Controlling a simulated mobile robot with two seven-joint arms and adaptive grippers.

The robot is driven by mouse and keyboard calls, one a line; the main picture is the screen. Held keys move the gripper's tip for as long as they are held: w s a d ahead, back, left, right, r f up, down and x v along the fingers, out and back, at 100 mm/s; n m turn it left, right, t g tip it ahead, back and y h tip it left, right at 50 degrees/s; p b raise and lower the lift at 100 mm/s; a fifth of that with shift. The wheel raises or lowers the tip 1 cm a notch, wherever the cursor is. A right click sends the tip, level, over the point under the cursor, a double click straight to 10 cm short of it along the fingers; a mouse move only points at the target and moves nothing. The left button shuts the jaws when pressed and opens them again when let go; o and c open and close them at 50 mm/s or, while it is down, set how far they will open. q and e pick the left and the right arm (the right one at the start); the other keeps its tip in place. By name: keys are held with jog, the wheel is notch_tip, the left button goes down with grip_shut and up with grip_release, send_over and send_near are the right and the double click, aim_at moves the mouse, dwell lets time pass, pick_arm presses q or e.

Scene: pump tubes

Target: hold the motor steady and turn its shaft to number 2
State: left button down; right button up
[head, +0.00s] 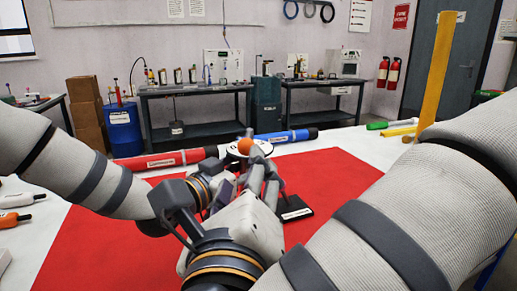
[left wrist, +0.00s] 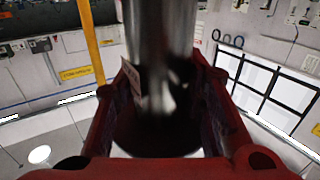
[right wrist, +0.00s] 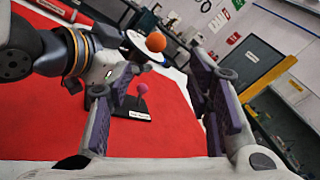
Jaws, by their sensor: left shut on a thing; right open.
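A white dial disc (head: 262,149) with dark marks and an orange ball (head: 245,146) shows beyond my right gripper in the head view. Both show at the upper middle of the right wrist view, the disc (right wrist: 132,49) beside the ball (right wrist: 155,42). My left gripper (left wrist: 160,110) is shut on a shiny metal cylinder (left wrist: 158,50), which looks like the motor body. In the head view it is largely hidden behind my right gripper. My right gripper (right wrist: 165,90) is open and empty; the ball and disc lie beyond its fingers. The dial numbers are unreadable.
Red (head: 160,160) and blue (head: 285,136) tubes lie behind. A yellow upright (head: 438,75) stands right. The mat's left side is clear.

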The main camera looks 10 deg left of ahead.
aim_at(246, 150)
jog(key=w+m, duration=0.2)
jog(key=w, duration=0.2)
jog(key=w+a+m, duration=0.1)
jog(key=w+m, duration=0.1)
jog(key=w, duration=0.2)
jog(key=w+m, duration=0.2)
jog(key=w, duration=0.2)
jog(key=shift+w+a, duration=0.2)
jog(key=shift+a, duration=0.1)
grip_shut()
